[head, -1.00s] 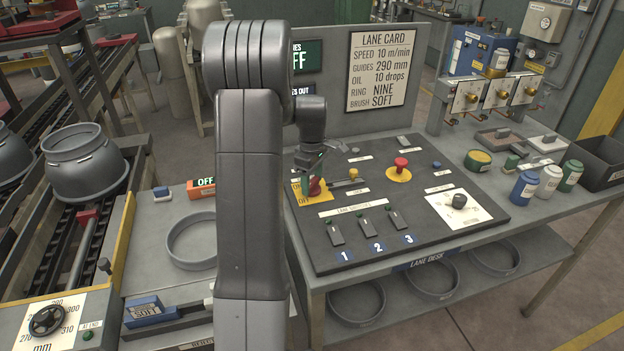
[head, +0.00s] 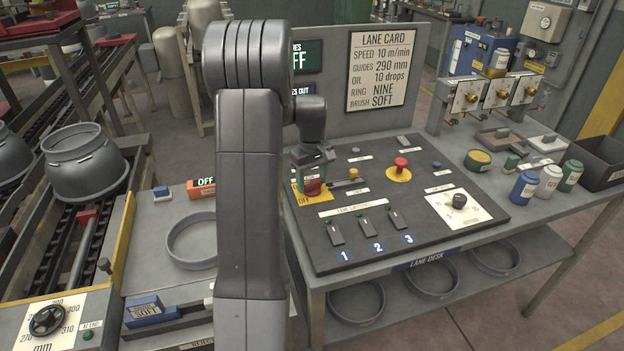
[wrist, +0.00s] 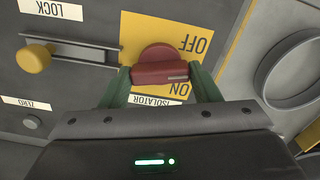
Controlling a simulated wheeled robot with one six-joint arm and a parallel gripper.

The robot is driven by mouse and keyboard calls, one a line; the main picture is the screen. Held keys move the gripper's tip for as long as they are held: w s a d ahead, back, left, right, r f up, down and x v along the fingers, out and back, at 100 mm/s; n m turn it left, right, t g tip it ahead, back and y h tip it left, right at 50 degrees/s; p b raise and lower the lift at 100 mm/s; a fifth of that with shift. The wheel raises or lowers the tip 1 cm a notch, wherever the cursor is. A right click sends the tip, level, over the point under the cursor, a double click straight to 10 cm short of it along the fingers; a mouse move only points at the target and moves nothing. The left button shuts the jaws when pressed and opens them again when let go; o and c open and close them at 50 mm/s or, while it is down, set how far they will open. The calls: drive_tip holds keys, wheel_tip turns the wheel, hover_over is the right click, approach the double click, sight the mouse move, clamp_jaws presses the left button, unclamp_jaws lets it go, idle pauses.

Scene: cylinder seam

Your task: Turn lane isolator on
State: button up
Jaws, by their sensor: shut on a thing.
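The lane isolator is a red rotary handle (wrist: 157,55) on a yellow plate (wrist: 138,27) marked OFF and ON. My gripper (wrist: 161,74) is shut on the handle's bar, with one green finger at each end. In the wrist view the lettering is upside down; the bar lies crosswise, with a pale mark at its right end, closer to the ON word than to OFF. In the head view the red handle (head: 314,188) shows below my gripper (head: 312,178) at the desk's left edge, and the ON word is mostly hidden.
A yellow knob in a slot (wrist: 35,58) marked LOCK is beside the plate. The desk panel (head: 345,262) also holds three numbered switches, a red mushroom button (head: 401,162) and a white dial (head: 459,202). A grey ring (head: 190,240) lies left of the desk.

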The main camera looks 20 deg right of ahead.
sight(312, 182)
drive_tip(key=m, duration=1.2)
idle(0.7)
drive_tip(key=o, duration=1)
wheel_tip(312, 182, up, 14)
drive_tip(key=shift+f+b, duration=0.1)
drive_tip(key=shift+b, duration=0.25)
wheel_tip(312, 182, down, 14)
drive_tip(key=shift+r+p, duration=0.1)
drive_tip(key=shift+p, duration=0.3)
